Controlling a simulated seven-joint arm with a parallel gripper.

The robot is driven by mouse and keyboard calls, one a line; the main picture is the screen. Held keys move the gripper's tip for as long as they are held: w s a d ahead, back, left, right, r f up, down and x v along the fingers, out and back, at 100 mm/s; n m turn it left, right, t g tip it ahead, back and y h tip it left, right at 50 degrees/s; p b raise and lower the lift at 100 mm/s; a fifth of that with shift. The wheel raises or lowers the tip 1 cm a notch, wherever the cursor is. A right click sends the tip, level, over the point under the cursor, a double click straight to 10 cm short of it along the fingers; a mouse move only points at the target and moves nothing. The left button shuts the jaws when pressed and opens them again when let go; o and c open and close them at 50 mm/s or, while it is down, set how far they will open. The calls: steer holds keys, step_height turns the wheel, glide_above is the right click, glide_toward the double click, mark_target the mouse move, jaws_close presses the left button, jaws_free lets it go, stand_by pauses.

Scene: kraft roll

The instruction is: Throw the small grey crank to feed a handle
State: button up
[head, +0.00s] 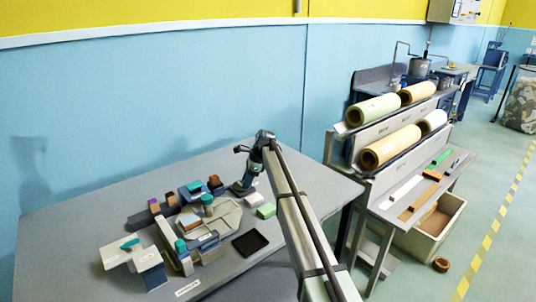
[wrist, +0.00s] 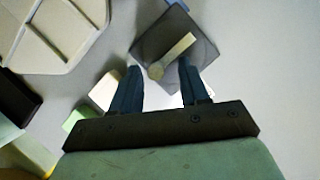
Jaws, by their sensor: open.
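A pale grey crank (wrist: 174,54) lies across the top of a dark square block (wrist: 198,52) in the wrist view, its round end lower left. My gripper (wrist: 158,66) is open; the round end shows between its two dark fingertips, with space on both sides. I cannot tell how far above it the fingers are. In the head view my gripper (head: 244,182) is over the back right part of the table, and the crank is too small or hidden there.
The grey table (head: 100,195) holds a light green block (head: 266,211) and a white block (head: 254,199) close by, a grey eight-sided tray (head: 231,223), a black tray (head: 250,243), and several teal-handled devices at left. A rack of paper rolls (head: 390,145) stands at right.

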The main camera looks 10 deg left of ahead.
steer(key=shift+s+a+m+t, duration=0.1)
steer(key=shift+s+m+t, duration=0.25)
steer(key=shift+m, duration=0.65)
steer(key=shift+r, duration=0.35)
steer(key=v, duration=1.3)
steer(key=shift+w+d+f+n+h, duration=0.1)
steer(key=shift+w+d+n+h, duration=0.45)
steer(key=shift+n, duration=4.9)
steer(key=shift+w+d+f+n+h, duration=0.1)
steer(key=shift+w+d+n+h, duration=0.35)
steer(key=shift+n, duration=4.95)
steer(key=shift+w+d+f+n+h, duration=0.1)
steer(key=shift+w+d+n+h, duration=0.45)
steer(key=shift+n, duration=4.9)
steer(key=shift+s+d, duration=0.25)
steer(key=shift+d, duration=0.05)
